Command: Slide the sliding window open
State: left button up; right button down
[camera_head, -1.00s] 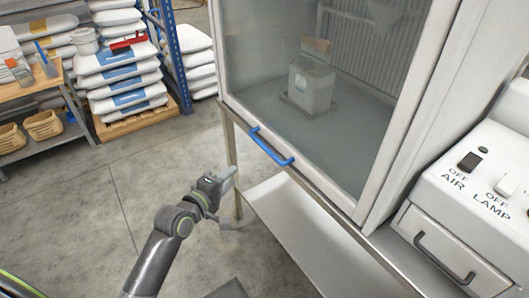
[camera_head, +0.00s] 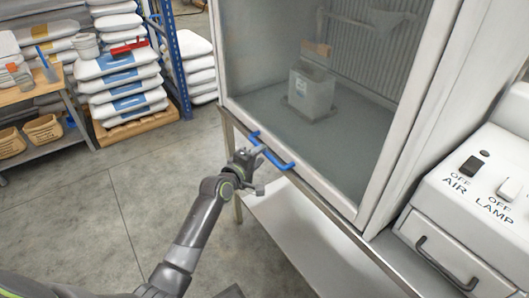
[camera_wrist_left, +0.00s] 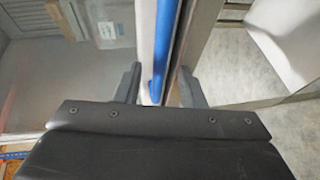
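The sliding window (camera_head: 270,75) is a glass pane in a pale frame on the front of a cabinet, and it is down. A blue bar handle (camera_head: 271,152) is fixed along its bottom edge. My left gripper (camera_head: 257,168) is at the left half of the handle, just in front of it. In the left wrist view the blue handle (camera_wrist_left: 163,45) runs between the two spread fingers (camera_wrist_left: 158,88), with gaps beside them. The left gripper is open. My right gripper is not in view.
Behind the glass stands a grey container (camera_head: 311,90). A white sloping tray (camera_head: 300,235) lies below the window. A control box (camera_head: 480,185) with AIR and LAMP switches is at right. Stacked sacks (camera_head: 122,75) and a shelf (camera_head: 45,95) stand at back left. Floor at left is clear.

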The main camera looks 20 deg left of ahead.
pick_arm(q)
jog(key=shift+x, duration=1.7)
grip_shut()
